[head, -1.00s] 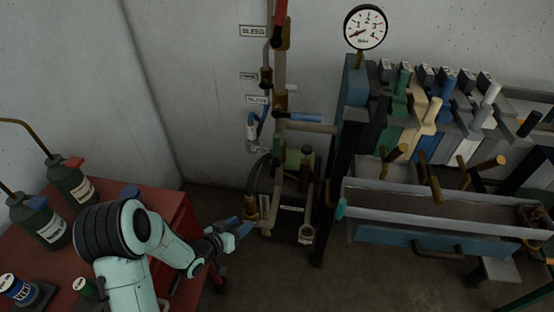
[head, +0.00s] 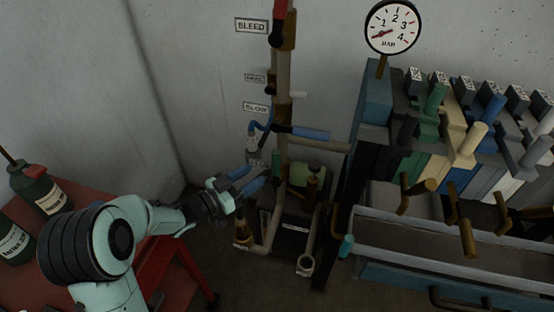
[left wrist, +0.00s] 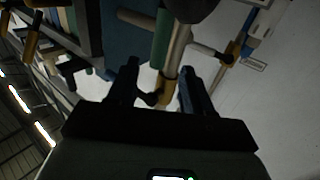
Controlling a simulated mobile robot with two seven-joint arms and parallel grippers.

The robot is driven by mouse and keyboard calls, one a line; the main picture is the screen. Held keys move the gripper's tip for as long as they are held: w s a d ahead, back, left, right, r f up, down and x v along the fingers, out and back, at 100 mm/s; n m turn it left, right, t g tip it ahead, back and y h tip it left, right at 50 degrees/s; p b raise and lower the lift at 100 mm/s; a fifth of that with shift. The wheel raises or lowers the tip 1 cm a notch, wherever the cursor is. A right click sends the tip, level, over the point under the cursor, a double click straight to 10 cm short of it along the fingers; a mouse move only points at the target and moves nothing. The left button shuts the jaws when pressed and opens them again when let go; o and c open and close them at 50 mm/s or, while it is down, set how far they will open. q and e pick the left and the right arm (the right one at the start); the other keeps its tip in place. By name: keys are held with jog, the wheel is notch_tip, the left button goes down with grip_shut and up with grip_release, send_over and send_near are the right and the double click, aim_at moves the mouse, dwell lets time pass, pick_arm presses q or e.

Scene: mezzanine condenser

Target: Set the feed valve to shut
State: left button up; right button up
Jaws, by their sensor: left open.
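No label that I can read says feed, so I cannot tell for sure which valve is the feed valve. In the head view a vertical pipe (head: 283,90) on the wall carries a red handle (head: 281,8) beside a BLEED plate (head: 251,26). Lower down, a blue lever (head: 303,134) points right, about level across the pipe. A plate that seems to read SLOW (head: 256,108) is left of it. My left gripper (head: 247,181) is open and empty, left of the pipe and below the blue lever. In the left wrist view its spread fingers (left wrist: 155,90) frame brass and grey pipework (left wrist: 174,58). My right gripper is not in view.
A pressure gauge (head: 391,27) and a rack of coloured levers (head: 470,145) stand right. A grey trough (head: 430,245) juts out below them. A red bench (head: 85,205) with bottles (head: 38,188) is left. Low pipework (head: 262,248) stands close under my left gripper.

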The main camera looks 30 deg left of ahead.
aim_at(273, 163)
pick_arm(q)
jog(key=x, duration=0.9)
jog(key=shift+w+d+f, duration=0.1)
jog(key=shift+w+f, duration=0.05)
jog(key=shift+w, duration=0.15)
grip_shut()
